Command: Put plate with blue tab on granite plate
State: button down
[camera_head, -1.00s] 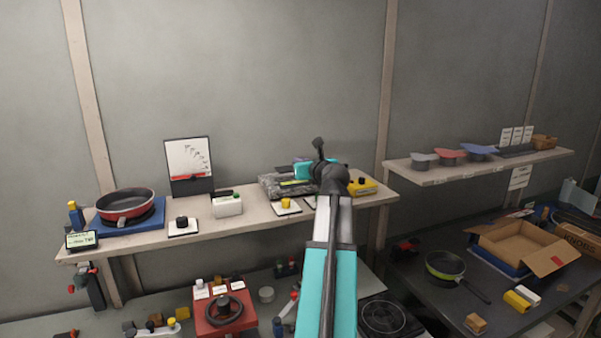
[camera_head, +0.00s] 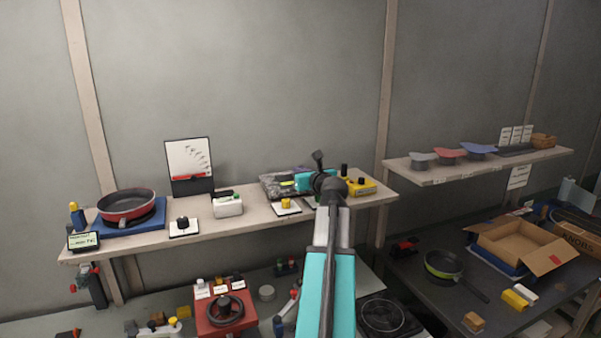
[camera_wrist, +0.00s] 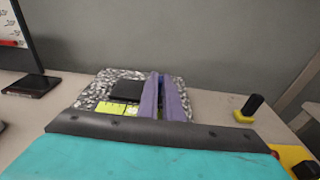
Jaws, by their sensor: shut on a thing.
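The granite plate (camera_head: 270,190), grey and speckled, lies on the left shelf; it also fills the middle of the wrist view (camera_wrist: 92,98). A dark square (camera_wrist: 125,90) and a yellow-green piece (camera_wrist: 117,109) show on it. My gripper (camera_head: 304,181) is over the right part of the granite plate.
A yellow box with a black knob (camera_head: 361,187) stands close right of my gripper. A yellow-knobbed white plate (camera_head: 286,208) and a white container (camera_head: 228,206) are to the left. A dark upright board (camera_head: 189,168) stands further left. The wall is behind.

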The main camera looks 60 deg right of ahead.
jog(key=shift+f, duration=0.1)
jog(key=c, duration=1.9)
grip_release()
jog(key=shift+c, duration=0.2)
jog(key=shift+v, duration=0.9)
jog(key=shift+b+v, duration=1.4)
jog(key=shift+v, duration=3.75)
